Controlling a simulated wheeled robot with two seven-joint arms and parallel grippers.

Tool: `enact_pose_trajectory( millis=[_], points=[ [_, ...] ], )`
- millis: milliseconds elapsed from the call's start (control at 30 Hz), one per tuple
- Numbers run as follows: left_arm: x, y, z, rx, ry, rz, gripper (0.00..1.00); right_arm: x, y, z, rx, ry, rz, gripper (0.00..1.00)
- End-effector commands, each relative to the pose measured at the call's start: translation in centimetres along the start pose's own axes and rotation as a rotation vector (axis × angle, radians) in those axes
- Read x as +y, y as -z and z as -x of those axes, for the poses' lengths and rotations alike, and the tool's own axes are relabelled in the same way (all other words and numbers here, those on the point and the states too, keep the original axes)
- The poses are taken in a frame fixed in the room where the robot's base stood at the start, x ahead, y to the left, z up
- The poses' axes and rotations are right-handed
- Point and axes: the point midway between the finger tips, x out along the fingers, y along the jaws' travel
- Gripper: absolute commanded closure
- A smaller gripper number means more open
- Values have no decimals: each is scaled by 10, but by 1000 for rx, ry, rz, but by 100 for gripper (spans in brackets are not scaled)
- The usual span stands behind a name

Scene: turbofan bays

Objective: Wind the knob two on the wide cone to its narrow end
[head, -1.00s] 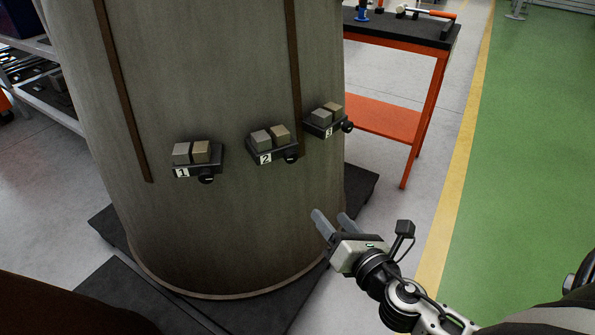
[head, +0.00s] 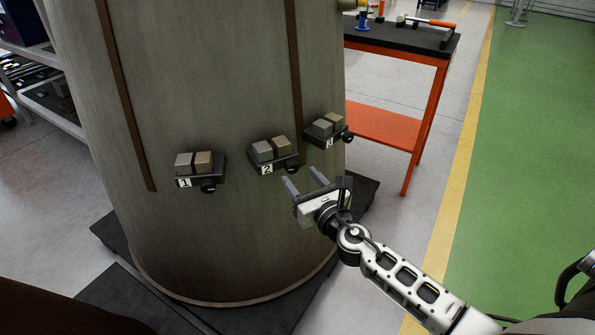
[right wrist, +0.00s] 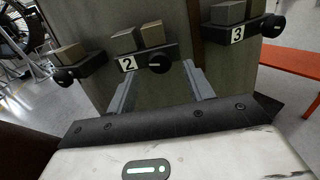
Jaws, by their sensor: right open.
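The wide cone (head: 215,230) is a large grey-brown body standing on a dark base. Bracket two (head: 272,165), labelled 2, sits on its side with two small blocks on top. Its black knob two (head: 293,168) is at the bracket's right end in the head view; in the right wrist view the knob (right wrist: 159,64) faces me, right of the label. My right gripper (head: 305,178) is open and empty, its fingers pointing up toward bracket two, just below and right of knob two. In the right wrist view the fingers (right wrist: 160,85) spread below the knob. My left gripper is not in view.
Bracket one (head: 200,172) with its knob is to the left, and bracket three (head: 326,130) with its knob is to the upper right. A red workbench (head: 400,60) with tools on its dark top stands behind right. Dark vertical strips run down the cone.

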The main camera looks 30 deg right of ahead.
Motion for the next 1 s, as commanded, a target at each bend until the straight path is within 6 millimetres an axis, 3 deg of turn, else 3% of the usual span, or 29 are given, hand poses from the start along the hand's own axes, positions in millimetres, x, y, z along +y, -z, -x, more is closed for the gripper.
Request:
enact_pose_trajectory(
  millis=[200,567,700,733,1000],
  points=[
    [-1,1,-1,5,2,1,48,0,0,-24,-1,0,0,48],
    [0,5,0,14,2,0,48,0,0,-28,0,0,-1,48],
    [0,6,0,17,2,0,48,0,0,-28,0,0,-1,87],
    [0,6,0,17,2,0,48,0,0,-28,0,0,-1,93],
    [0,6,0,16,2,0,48,0,0,-28,0,0,-16,93]
  ],
)
